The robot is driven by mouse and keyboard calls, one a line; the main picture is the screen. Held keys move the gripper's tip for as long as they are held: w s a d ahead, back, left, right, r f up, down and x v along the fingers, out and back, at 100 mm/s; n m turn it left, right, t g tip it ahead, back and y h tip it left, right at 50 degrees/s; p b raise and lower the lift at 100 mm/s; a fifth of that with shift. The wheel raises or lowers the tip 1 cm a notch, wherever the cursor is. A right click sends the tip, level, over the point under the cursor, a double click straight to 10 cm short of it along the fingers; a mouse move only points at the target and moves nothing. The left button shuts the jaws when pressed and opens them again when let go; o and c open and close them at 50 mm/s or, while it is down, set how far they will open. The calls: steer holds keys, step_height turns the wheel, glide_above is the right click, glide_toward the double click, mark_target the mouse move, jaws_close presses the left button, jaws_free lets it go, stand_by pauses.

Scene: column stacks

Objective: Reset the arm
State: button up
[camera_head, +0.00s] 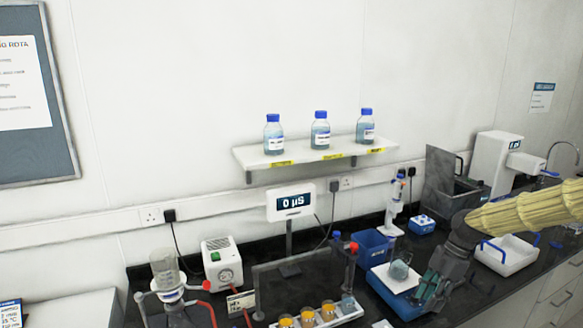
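My gripper (432,290) is at the lower right, on the end of my arm (525,212), which has a pale yellow sleeve and reaches in from the right edge. Its dark and teal fingers point down over the bench beside a blue-and-white tray (385,294). A small clear glass vessel (399,271) stands on the tray, just left of the fingers. The fingers look close together, but their gap is too small and dark to judge. I cannot tell whether they touch the tray or hold anything.
A white carrying tray (506,262) with blue handles lies right of my gripper, below my arm. A blue bin (370,249) and a pipette stand (395,205) are behind. A rack (345,308) with orange-filled vessels is front left. Three bottles stand on the wall shelf (250,157).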

steer(key=s+a+f+m, duration=0.5)
steer(key=s+a+f, duration=0.3)
steer(key=f, duration=0.3)
steer(key=s+a+f+m, duration=0.5)
steer(key=s+a+f, duration=0.2)
steer(key=f, duration=0.5)
steer(key=s+f+m+t+h, duration=0.1)
steer(key=s+f+m, duration=0.2)
steer(key=s, duration=0.6)
steer(key=s+f+m+h, duration=0.2)
steer(key=s+m, duration=0.2)
steer(key=s, duration=0.4)
steer(key=s+f+m+t+h, duration=0.1)
steer(key=s+f+m, duration=0.2)
steer(key=s, duration=0.6)
step_height(320, 180, down, 12)
steer(key=b, duration=1.2)
steer(key=shift+a, duration=0.2)
steer(key=shift+d+r, duration=0.1)
